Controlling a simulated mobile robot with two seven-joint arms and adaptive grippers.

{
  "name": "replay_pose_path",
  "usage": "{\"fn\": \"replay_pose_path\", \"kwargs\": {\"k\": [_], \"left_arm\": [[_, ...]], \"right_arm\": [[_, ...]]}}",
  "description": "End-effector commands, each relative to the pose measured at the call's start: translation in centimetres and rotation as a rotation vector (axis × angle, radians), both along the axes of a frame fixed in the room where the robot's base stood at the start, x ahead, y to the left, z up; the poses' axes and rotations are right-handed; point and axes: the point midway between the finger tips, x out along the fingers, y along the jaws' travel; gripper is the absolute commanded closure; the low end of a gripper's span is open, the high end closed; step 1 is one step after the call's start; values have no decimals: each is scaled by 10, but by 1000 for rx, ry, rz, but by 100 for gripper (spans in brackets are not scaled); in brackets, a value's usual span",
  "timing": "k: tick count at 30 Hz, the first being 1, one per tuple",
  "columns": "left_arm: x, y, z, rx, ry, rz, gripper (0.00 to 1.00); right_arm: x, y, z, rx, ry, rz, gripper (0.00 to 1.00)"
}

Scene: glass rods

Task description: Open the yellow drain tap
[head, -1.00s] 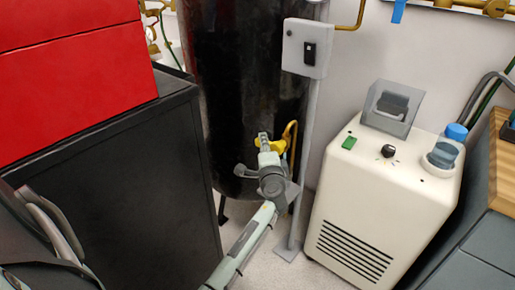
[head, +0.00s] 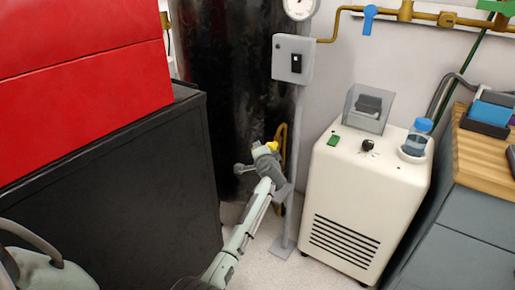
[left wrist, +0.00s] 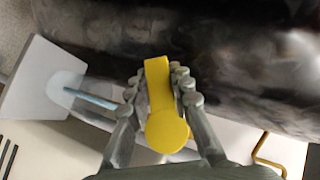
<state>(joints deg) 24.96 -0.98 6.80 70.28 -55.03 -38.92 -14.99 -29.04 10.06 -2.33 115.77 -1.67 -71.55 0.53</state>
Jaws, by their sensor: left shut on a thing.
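The yellow drain tap handle (left wrist: 168,130) fills the middle of the left wrist view, a flat lever with a round end. My left gripper (left wrist: 158,80) has a finger on each side of the lever and is shut on it. In the head view my left gripper (head: 265,150) is low in front of the black tank (head: 232,85). Only a small yellow part of the tap (head: 272,146) shows there beside the fingers. The valve body behind it is hidden. My right gripper is not in view.
A grey post with a switch box (head: 293,60) stands just right of the tap. A cream machine (head: 366,190) is further right. A black cabinet (head: 110,190) with a red top stands at the left. A brass pipe (head: 281,150) runs close beside the gripper.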

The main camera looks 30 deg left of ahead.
Motion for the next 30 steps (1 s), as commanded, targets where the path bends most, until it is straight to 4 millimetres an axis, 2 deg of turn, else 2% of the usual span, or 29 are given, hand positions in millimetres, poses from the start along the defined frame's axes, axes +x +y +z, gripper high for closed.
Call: {"fn": "replay_pose_path", "kwargs": {"k": [7, 8, 13, 23, 30], "left_arm": [[0, 1, -1, 0, -2, 0, 100], [0, 1, 0, 0, -2, 0, 77], [0, 1, 0, 1, -2, -1, 58], [-2, -2, 1, 1, -2, -1, 58], [-29, -23, 13, 0, -4, -3, 58]], "right_arm": [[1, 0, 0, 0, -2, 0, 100], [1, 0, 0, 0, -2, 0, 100], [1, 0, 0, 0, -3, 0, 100], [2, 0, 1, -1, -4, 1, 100], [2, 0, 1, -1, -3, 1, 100]]}}
